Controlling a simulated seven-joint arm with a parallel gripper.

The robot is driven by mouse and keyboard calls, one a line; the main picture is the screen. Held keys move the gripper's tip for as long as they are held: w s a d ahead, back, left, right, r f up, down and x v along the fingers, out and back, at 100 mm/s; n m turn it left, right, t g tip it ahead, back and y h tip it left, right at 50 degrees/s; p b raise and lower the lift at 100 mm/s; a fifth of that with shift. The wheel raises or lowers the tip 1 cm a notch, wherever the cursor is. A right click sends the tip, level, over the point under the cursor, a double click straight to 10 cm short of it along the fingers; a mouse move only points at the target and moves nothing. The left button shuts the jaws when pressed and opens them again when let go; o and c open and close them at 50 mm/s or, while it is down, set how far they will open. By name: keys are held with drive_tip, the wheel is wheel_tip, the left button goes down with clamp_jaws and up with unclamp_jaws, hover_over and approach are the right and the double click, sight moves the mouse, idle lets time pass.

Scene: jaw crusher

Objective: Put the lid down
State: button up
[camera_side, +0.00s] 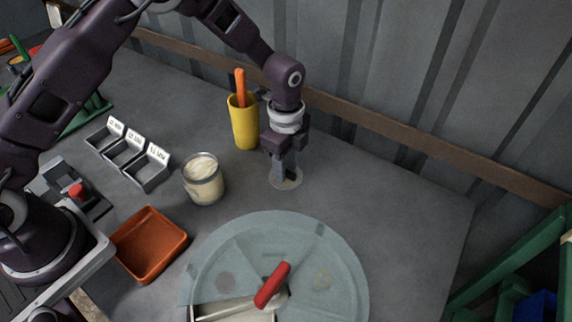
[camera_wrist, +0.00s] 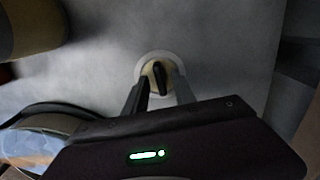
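The lid (camera_side: 285,184) is a small pale disc lying flat at table level, to the right of the open jar. It also shows in the wrist view as a pale ring with a yellowish middle and a dark knob (camera_wrist: 158,78). My gripper (camera_side: 287,177) points straight down over the lid. Its two fingers (camera_wrist: 158,80) stand on either side of the knob, with a narrow gap visible on each side. The glass jar (camera_side: 203,183) stands upright with no lid on it, filled with cream-coloured material.
A yellow cup (camera_side: 244,128) holding an orange-handled tool stands close behind my gripper. An orange tray (camera_side: 149,244) and labelled bins (camera_side: 125,152) are left. Table right is clear.

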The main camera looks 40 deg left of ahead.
drive_tip(key=s+a+r+n+t, duration=0.1)
drive_tip(key=s+a+r+n, duration=0.1)
drive_tip(key=r, duration=0.8)
drive_tip(key=s+a+r+n, duration=0.1)
drive_tip(key=s+r+n, duration=0.1)
drive_tip(key=r, duration=0.9)
drive_tip(key=s+a+r+n+t, duration=0.2)
drive_tip(key=s+a+r+n, duration=0.4)
drive_tip(key=s, duration=0.4)
drive_tip(key=s+a+n+t, duration=0.2)
drive_tip(key=s+n, duration=0.6)
drive_tip(key=s, duration=0.6)
drive_tip(key=shift+s+a+t, duration=0.2)
drive_tip(key=shift+t, duration=0.1)
